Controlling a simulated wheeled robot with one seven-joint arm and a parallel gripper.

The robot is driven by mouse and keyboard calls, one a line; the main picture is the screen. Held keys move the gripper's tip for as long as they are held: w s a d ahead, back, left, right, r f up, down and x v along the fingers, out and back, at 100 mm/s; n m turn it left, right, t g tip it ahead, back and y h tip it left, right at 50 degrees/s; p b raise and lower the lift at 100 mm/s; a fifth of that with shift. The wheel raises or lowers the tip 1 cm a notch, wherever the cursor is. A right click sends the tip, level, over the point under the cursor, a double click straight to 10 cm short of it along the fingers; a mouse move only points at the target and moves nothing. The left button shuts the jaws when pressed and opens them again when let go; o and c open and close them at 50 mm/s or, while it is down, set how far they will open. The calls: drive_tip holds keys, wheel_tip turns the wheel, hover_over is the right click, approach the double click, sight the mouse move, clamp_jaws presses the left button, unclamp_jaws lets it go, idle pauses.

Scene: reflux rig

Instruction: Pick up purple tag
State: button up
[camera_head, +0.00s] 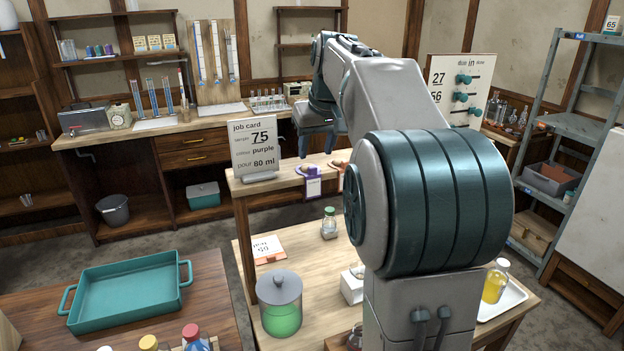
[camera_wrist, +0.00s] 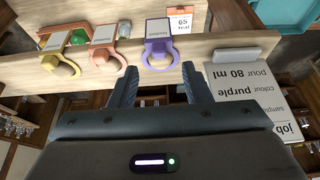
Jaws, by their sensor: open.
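The purple tag (camera_wrist: 157,28) has a ring with a peg through it and a white label. It hangs on the front of the wooden shelf (camera_wrist: 225,47), in the upper middle of the wrist view. In the head view the purple tag (camera_head: 313,186) is just right of the job card, under my arm. My gripper (camera_wrist: 158,73) is open and empty. Its two fingers are spread on either side of the purple ring in the wrist view, and I cannot tell if they touch it. In the head view my gripper (camera_head: 318,143) is above the shelf, partly hidden.
The orange tag (camera_wrist: 103,40) hangs beside the purple one, with the yellow tag (camera_wrist: 63,50) beyond. The job card (camera_head: 255,143) stands close to my gripper and reads purple, 80 ml. Below are a green jar (camera_head: 281,315) and a small bottle (camera_head: 329,224).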

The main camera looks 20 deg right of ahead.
sight(313, 168)
drive_tip(key=shift+s+p+x, duration=0.2)
drive_tip(key=shift+p+x, duration=0.2)
drive_tip(key=shift+x, duration=2.3)
drive_tip(key=shift+f, duration=0.1)
drive_tip(key=c, duration=0.8)
